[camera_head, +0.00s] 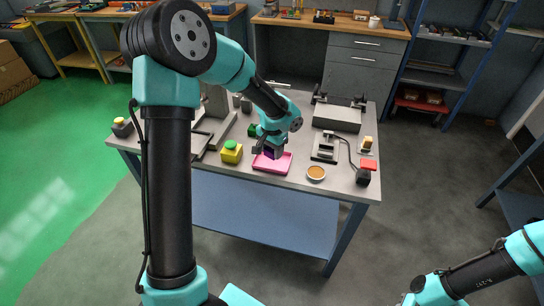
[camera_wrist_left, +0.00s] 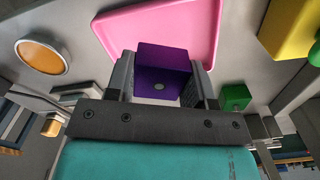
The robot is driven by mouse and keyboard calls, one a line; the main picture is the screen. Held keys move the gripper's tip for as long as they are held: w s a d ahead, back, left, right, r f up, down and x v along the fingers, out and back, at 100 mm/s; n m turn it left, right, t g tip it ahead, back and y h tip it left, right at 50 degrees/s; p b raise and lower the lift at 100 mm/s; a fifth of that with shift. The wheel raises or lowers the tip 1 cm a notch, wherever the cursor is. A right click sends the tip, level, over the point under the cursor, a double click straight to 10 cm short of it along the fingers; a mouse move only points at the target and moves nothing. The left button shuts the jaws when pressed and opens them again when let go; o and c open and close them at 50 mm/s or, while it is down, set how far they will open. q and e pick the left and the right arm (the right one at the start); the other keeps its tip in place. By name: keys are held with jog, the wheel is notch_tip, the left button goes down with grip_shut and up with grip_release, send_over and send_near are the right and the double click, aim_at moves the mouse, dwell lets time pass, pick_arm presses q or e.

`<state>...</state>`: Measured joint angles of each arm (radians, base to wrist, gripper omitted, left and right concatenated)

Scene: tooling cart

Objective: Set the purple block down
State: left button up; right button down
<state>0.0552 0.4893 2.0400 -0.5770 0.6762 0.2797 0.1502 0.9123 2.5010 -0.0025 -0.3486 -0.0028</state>
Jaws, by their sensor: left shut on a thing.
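The purple block (camera_head: 273,153) is between the fingers of my left gripper (camera_head: 270,149), which is shut on it. In the left wrist view the purple block (camera_wrist_left: 162,72) sits between both dark fingers of the left gripper (camera_wrist_left: 163,80). A pink tray (camera_head: 262,166) lies on the grey cart top below the block. In the left wrist view the pink tray (camera_wrist_left: 110,30) shows behind the block. I cannot tell whether the block touches the tray. My right arm shows at the lower right, but its gripper fingers do not show.
A yellow block with a green top (camera_head: 231,155) stands left of the tray. A grey clamp-like device (camera_head: 326,147) and a dark box with a red top (camera_head: 367,166) stand farther right. A green object (camera_head: 252,130) is behind.

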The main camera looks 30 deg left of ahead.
aim_at(272, 162)
pick_arm(q)
jog(key=shift+w+a+f, duration=0.1)
jog(key=shift+w+f, duration=0.05)
jog(key=shift+f, duration=1.6)
jog(key=shift+f, duration=0.1)
jog(key=o, duration=1.1)
notch_tip(272, 162, up, 12)
jog(key=shift+r, duration=0.1)
